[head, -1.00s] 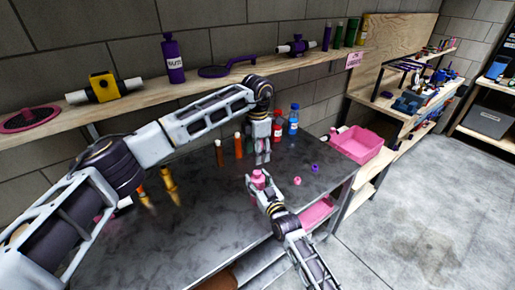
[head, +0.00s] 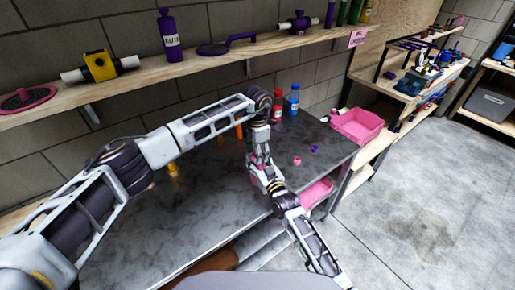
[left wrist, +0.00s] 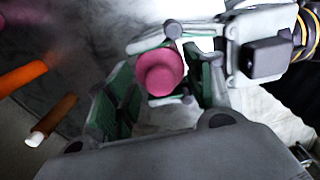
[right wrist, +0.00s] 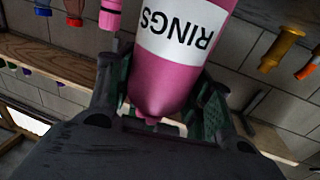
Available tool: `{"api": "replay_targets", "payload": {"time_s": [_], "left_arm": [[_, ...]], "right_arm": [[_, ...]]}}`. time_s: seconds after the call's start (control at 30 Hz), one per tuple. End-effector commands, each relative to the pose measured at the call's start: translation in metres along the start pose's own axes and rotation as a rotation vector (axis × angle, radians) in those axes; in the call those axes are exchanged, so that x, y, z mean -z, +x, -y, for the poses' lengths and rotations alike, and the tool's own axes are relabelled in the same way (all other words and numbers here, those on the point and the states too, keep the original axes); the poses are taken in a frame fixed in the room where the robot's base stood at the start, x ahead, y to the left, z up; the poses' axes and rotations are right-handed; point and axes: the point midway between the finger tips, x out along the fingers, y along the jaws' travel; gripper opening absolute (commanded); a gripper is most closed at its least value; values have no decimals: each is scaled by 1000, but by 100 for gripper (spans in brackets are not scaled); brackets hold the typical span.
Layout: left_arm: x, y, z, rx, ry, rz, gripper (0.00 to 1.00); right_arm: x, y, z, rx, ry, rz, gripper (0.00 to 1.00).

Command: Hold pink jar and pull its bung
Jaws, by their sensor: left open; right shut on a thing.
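The pink jar (right wrist: 170,75), labelled RINGS, is between the fingers of my right gripper (right wrist: 165,105), which is shut on it. In the left wrist view a round pink top (left wrist: 160,72), seen end-on, lies between the fingers of my left gripper (left wrist: 158,95). The left gripper is open around it; I cannot tell if either finger touches. I cannot tell where the bung ends and the jar begins. In the head view both grippers meet above the bench, the left (head: 260,158) over the right (head: 267,178), hiding most of the jar.
On the dark bench (head: 215,205) stand a red bottle (head: 278,108) and a blue bottle (head: 294,102). A pink piece (head: 297,161) and a purple piece (head: 315,149) lie right of my grippers. A pink bin (head: 357,125) stands beyond. Orange bottles (left wrist: 22,77) stand left.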

Motion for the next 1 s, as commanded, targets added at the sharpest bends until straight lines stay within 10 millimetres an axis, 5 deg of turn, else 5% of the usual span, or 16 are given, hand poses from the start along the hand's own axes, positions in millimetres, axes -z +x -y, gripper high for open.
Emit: {"api": "replay_targets", "payload": {"time_s": [0.33,0.73,1.0], "left_arm": [[0,1,0,0,0,1,51],[0,1,0,0,0,0,0],[0,0,0,0,-1,0,0]], "right_arm": [[0,0,0,0,0,0,8],[0,0,0,0,0,0,8],[0,0,0,0,0,0,8]]}}
